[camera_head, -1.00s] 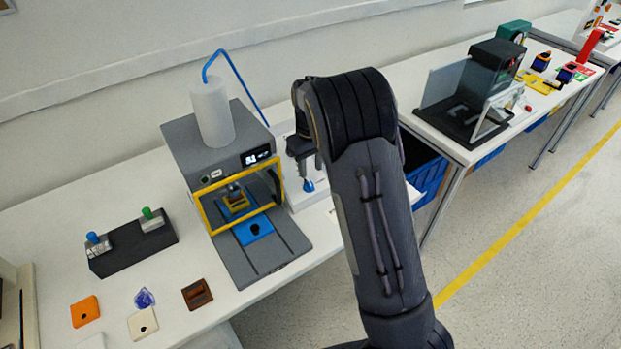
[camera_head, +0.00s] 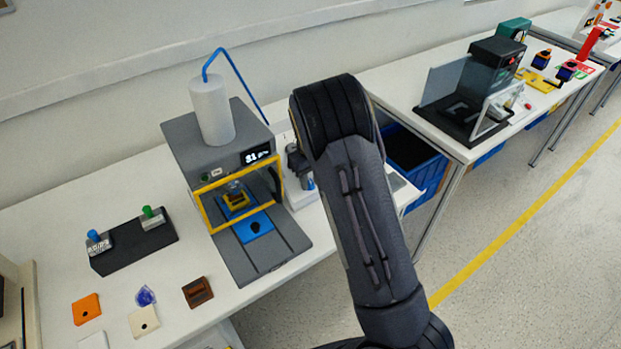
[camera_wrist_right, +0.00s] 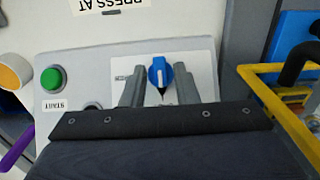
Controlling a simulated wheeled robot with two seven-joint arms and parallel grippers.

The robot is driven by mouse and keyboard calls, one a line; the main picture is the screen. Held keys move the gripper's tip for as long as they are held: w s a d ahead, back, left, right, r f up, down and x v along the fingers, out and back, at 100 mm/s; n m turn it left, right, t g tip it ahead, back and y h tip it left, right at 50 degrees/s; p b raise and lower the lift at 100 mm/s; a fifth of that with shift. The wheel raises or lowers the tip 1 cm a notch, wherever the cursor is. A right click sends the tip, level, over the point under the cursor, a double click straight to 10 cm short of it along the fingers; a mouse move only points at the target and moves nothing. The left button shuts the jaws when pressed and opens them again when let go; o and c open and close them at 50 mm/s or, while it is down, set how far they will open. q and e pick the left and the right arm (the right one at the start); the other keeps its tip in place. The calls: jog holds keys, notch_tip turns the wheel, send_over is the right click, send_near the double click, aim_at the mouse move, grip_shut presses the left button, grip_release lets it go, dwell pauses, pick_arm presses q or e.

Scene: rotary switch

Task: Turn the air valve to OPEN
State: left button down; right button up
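The pointer aims down the picture, toward my gripper's palm. A label left of the knob is too small to read and partly covered. My right gripper (camera_wrist_right: 159,78) is open, with one grey finger on each side of the knob and a visible gap to each. I cannot tell whether the fingertips reach the knob's depth. In the head view my right arm hides most of the gripper and panel. My left gripper is not in view.
A green START button (camera_wrist_right: 52,78) sits left on the same panel. A yellow guard frame (camera_wrist_right: 262,90) is close on the right. In the head view, the grey press machine (camera_head: 180,140) stands beside my arm, and a black two-switch box (camera_head: 130,248) is farther left.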

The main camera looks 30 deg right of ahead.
jog(key=shift+d, duration=0.1)
jog(key=m+y, duration=0.1)
jog(key=m+y+b, duration=0.1)
jog(key=m, duration=0.1)
jog(key=shift+d+y, duration=0.3)
jog(key=m+y, duration=0.1)
jog(key=m+b, duration=0.1)
jog(key=m+t+y+b, duration=0.1)
jog(key=shift+s+d+f+m+y, duration=0.1)
jog(key=shift+d+f+m+y, duration=0.1)
jog(key=shift+d+m+y, duration=0.1)
jog(key=m+y+b, duration=0.1)
jog(key=m+t+b, duration=0.1)
jog(key=m, duration=0.1)
jog(key=m+t+y+b, duration=0.1)
jog(key=shift+s+d+f+y, duration=0.2)
jog(key=shift+f+y, duration=0.05)
jog(key=shift+y, duration=0.05)
jog(key=shift+s+m+t+y+b, duration=0.2)
jog(key=shift+m+t+y+b, duration=0.3)
jog(key=shift+m+t+b, duration=1.25)
jog(key=shift+m, duration=0.45)
jog(key=o, duration=0.7)
jog(key=shift+g, duration=0.25)
